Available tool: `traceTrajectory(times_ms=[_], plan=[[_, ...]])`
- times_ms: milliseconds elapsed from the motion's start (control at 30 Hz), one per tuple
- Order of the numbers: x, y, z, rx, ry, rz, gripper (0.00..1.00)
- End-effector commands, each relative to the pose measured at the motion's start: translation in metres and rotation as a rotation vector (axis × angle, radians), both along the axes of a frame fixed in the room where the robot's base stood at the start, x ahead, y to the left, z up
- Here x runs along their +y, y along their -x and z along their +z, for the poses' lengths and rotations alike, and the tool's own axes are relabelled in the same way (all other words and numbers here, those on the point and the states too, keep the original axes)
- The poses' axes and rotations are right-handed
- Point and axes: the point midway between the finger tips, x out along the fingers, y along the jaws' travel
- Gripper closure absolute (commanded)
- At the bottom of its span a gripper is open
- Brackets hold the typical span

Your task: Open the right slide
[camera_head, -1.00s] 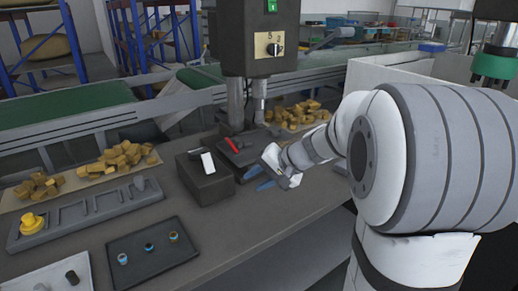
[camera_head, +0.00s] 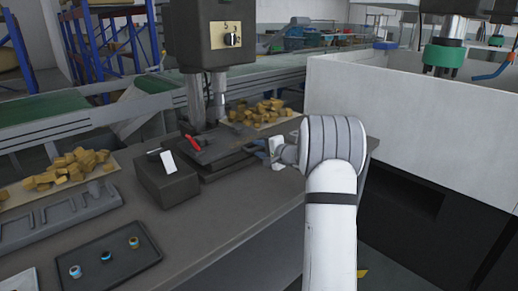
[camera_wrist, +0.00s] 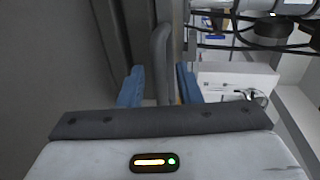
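My gripper (camera_head: 259,149) is beside the right end of the dark base (camera_head: 222,158) under the press-like machine, with its blue fingers pointing left. In the wrist view my gripper (camera_wrist: 160,68) has its two blue fingers apart. A grey upright bar (camera_wrist: 160,50), which looks like a handle, shows between the fingers with a narrow gap on each side. I cannot tell for sure whether this bar belongs to the right slide. A red piece (camera_head: 192,143) lies on the dark base.
A black box (camera_head: 166,182) with a white panel stands left of the base. A dark tray (camera_head: 108,258) with small cups is at the front left. Yellowish blocks (camera_head: 262,113) lie behind. A white-walled tank (camera_head: 400,115) stands to the right of the bench.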

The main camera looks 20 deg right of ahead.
Motion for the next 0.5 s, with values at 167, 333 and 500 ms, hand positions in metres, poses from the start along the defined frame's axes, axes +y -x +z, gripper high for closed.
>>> traceTrajectory(times_ms=[167, 333, 500], plan=[[0.0046, -0.0125, -0.0028, 0.000, 0.000, 0.001, 0.69], [0.0052, -0.0139, -0.0028, 0.000, 0.000, 0.000, 0.69], [0.0049, -0.0136, -0.0029, 0.000, 0.000, 0.000, 0.75]])
